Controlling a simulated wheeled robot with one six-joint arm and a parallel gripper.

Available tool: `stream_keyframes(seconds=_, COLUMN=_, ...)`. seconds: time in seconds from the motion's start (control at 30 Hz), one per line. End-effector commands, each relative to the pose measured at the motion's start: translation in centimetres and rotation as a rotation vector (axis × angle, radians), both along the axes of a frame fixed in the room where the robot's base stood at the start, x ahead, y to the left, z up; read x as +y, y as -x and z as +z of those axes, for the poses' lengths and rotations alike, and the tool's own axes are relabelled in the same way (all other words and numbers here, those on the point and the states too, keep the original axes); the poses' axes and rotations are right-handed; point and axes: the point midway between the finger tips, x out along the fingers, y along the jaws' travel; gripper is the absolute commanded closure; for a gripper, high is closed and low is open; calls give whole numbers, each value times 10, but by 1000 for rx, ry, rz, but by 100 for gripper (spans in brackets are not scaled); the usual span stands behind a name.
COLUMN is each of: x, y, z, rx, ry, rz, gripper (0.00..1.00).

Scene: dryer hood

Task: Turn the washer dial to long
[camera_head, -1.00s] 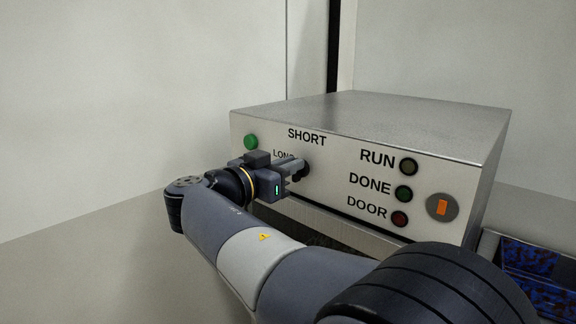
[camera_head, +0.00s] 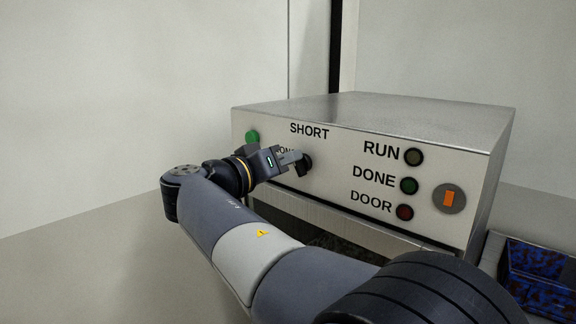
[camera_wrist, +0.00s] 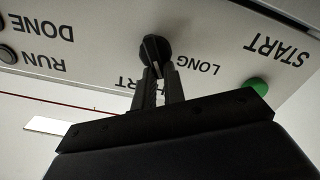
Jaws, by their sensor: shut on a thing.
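The black washer dial (camera_head: 304,168) is on the front panel of the metal box, below the word SHORT and beside the word LONG. My gripper (camera_head: 297,160) reaches it from the left, rolled to a tilt, with its fingers shut on the dial. In the wrist view, which shows the panel upside down, the dial (camera_wrist: 156,47) sits at the tips of my two fingers (camera_wrist: 159,75). A pale mark shows on the dial's face, but I cannot tell exactly which label it points at. My gripper partly covers LONG in the head view and SHORT in the wrist view.
A green START button (camera_head: 252,136) is left of the dial. RUN (camera_head: 413,157), DONE (camera_head: 409,186) and DOOR (camera_head: 404,212) lamps and an orange switch (camera_head: 449,198) are to the right. A blue speckled bin (camera_head: 540,272) stands at lower right. A wall is close on the left.

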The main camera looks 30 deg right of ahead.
Motion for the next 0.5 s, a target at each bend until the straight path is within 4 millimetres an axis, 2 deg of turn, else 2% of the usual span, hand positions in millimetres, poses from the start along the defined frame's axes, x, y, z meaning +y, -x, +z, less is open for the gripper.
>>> stream_keyframes(seconds=0.5, x=2, y=-6, z=-5, rx=462, ry=168, rz=0, gripper=100)
